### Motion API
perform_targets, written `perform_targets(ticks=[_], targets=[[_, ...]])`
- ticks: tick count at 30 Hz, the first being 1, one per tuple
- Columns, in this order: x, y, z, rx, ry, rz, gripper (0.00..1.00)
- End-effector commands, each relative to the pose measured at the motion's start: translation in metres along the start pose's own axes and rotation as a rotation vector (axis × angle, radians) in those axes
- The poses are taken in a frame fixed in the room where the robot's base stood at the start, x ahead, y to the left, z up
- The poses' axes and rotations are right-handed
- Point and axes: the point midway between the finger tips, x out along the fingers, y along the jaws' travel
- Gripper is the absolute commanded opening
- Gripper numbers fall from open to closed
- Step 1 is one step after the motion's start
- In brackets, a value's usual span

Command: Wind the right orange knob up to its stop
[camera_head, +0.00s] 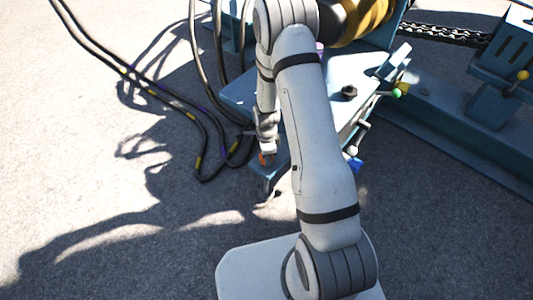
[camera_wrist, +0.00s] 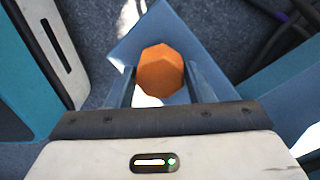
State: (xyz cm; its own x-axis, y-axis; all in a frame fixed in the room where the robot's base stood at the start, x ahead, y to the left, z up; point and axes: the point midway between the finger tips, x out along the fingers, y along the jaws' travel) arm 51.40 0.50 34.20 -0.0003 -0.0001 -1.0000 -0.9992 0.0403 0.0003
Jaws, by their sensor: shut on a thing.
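An orange faceted knob (camera_wrist: 160,72) sits in the middle of the wrist view, over a blue plate (camera_wrist: 150,35). The two fingers of my gripper (camera_wrist: 160,84) stand on either side of the knob and are shut on it. In the head view my gripper (camera_head: 267,150) reaches down at the near left corner of the blue machine. A bit of the orange knob (camera_head: 262,159) shows there below the fingers. My arm hides part of the machine, and I cannot see a second orange knob.
The blue machine bench (camera_head: 240,97) carries a black knob (camera_head: 349,92) and a yellow-brown reel (camera_head: 365,20). A green-tipped handle (camera_head: 396,93) and a blue knob (camera_head: 355,164) are on its right side. Black cables (camera_head: 205,150) lie on the floor at left. A chain (camera_head: 445,34) runs at upper right.

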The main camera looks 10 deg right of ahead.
Motion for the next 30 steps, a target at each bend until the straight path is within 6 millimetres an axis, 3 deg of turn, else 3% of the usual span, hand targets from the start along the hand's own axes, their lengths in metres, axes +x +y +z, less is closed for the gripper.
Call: perform_targets(ticks=[14,30], targets=[[-0.0006,0.0,-0.0015,-0.092,0.0,0.001,0.25],[-0.0012,-0.0005,-0.0019,-0.562,0.0,-0.001,0.25]])
